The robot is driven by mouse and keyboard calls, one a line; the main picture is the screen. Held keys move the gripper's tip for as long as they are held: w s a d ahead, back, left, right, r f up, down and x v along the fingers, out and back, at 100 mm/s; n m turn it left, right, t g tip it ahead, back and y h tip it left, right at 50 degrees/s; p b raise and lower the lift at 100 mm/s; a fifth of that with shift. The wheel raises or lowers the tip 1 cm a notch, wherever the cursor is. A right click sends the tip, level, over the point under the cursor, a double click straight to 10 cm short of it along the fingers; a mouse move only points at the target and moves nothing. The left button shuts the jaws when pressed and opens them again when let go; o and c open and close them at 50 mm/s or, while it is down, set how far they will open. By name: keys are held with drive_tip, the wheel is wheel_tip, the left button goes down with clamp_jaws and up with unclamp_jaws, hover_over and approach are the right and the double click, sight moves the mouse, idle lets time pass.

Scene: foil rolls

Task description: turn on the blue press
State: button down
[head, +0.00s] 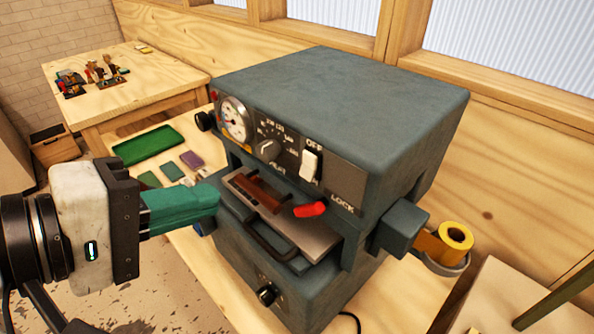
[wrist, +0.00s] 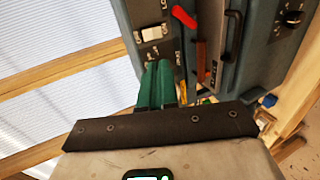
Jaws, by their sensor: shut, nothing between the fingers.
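The blue-grey press (head: 340,95) stands on the wooden table in the middle of the head view. Its front panel has a white rocker switch (head: 309,165) with "OFF" printed above it; I cannot tell which way it is pressed. The switch also shows in the wrist view (wrist: 152,34), just beyond the fingertips. My gripper (head: 214,196) is shut and empty, its green fingers together, left of the press front. In the wrist view its fingertips (wrist: 158,65) point at the panel below the switch, and contact cannot be judged.
The press has a round gauge (head: 235,118), a red lever (head: 309,209) and a dark drawer handle (head: 270,243) near the switch. A yellow foil roll (head: 455,235) sits at its right side. A green tray (head: 148,145) lies behind left. Another wooden table (head: 150,85) stands farther back.

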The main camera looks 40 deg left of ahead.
drive_tip(key=shift+w, duration=0.15)
drive_tip(key=p, duration=0.3)
approach(308, 164)
drive_tip(key=w+f, duration=0.2)
drive_tip(key=w, duration=0.1)
drive_tip(key=w+f, duration=0.1)
drive_tip(key=f, duration=0.1)
drive_tip(key=shift+w+d, duration=0.25)
drive_tip(key=shift+w, duration=0.15)
drive_tip(key=shift+w+f, duration=0.25)
drive_tip(key=shift+w, duration=0.25)
drive_tip(key=shift+w+f+t+b, duration=0.15)
drive_tip(key=shift+w+t+b, duration=0.1)
drive_tip(key=shift+t+b, duration=0.2)
drive_tip(key=shift+w+r+p, duration=0.1)
drive_tip(key=shift+r+p, duration=0.85)
drive_tip(key=shift+d, duration=0.1)
